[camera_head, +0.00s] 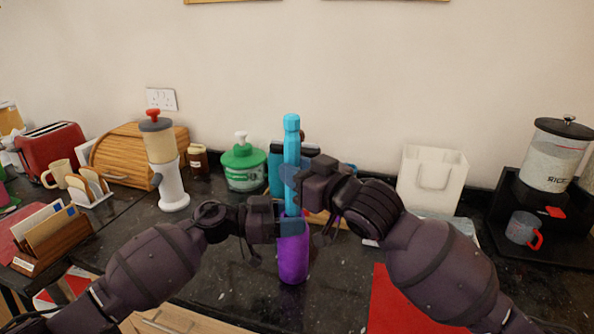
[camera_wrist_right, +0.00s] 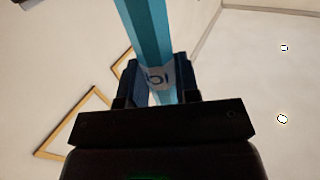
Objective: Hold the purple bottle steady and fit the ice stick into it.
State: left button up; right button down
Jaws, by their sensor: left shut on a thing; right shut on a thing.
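The purple bottle (camera_head: 293,260) stands upright near the front of the dark counter. My left gripper (camera_head: 290,226) is shut on its upper part. The ice stick (camera_head: 292,135), a long light-blue bar, is upright above the bottle and in line with it. My right gripper (camera_head: 291,178) is shut on the stick, higher than the left one. In the right wrist view the stick (camera_wrist_right: 147,30) runs up between the two fingers (camera_wrist_right: 158,85). The grippers hide much of the bottle's mouth and the stick's lower end, so I cannot tell how deep the stick sits.
Behind stand a green-lidded jar (camera_head: 243,170), a white dispenser (camera_head: 169,175) and a wooden bread bin (camera_head: 120,160). A white holder (camera_head: 432,180) and a black rice dispenser (camera_head: 548,165) are at right. A red mat (camera_head: 400,305) lies at front right. Bare counter shows beside the bottle.

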jog(key=shift+f, duration=3.75)
dwell(0.8)
jog(key=c, duration=0.8)
grip_release()
jog(key=shift+f, duration=0.1)
jog(key=shift+s+d+f, duration=0.1)
jog(key=shift+s+d, duration=0.25)
jog(key=shift+s, duration=0.1)
jog(key=shift+r+v, duration=0.15)
jog(key=shift+v, duration=1.6)
jog(key=shift+r+v, duration=0.15)
jog(key=shift+v, duration=1.55)
pick_arm(q)
jog(key=o, duration=1.1)
